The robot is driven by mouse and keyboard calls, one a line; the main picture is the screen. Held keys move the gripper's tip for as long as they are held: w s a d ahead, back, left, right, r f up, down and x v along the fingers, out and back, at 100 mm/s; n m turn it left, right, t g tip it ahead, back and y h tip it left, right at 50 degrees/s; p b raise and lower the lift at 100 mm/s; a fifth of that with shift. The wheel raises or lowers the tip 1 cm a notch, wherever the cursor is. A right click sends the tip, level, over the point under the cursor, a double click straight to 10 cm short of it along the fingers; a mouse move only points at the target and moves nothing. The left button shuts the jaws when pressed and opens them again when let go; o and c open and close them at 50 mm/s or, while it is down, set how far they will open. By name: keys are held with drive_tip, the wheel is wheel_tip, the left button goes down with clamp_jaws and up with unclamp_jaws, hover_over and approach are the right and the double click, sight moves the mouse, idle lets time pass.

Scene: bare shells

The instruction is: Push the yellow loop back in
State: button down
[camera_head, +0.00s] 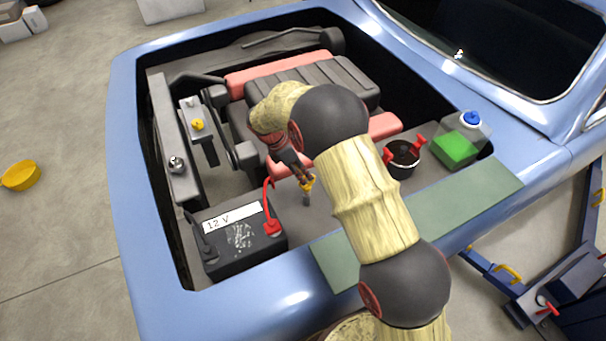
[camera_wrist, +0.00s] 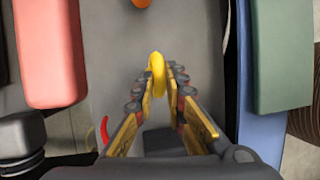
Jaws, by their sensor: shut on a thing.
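The yellow loop (camera_head: 308,185) stands at the top of a short dark tube (camera_head: 306,199) in the engine bay, between the battery and my arm. In the wrist view the yellow loop (camera_wrist: 157,66) sits upright between my fingertips. My gripper (camera_head: 303,178) reaches down from above and is shut on the loop; it also shows in the wrist view (camera_wrist: 161,76). How far the loop sits above the tube cannot be told, as my fingers partly cover it.
A 12 V battery (camera_head: 240,240) with a red terminal (camera_head: 272,227) lies left of my gripper. A black pot with red clips (camera_head: 402,158) and a green-filled reservoir (camera_head: 458,148) stand to the right. A green mat (camera_head: 455,212) covers the fender. The engine (camera_head: 313,88) rises behind.

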idle(0.3)
drive_tip(key=shift+f, duration=1.85)
drive_tip(key=c, duration=1.8)
unclamp_jaws()
drive_tip(key=v, duration=1.2)
drive_tip(key=shift+w, duration=0.1)
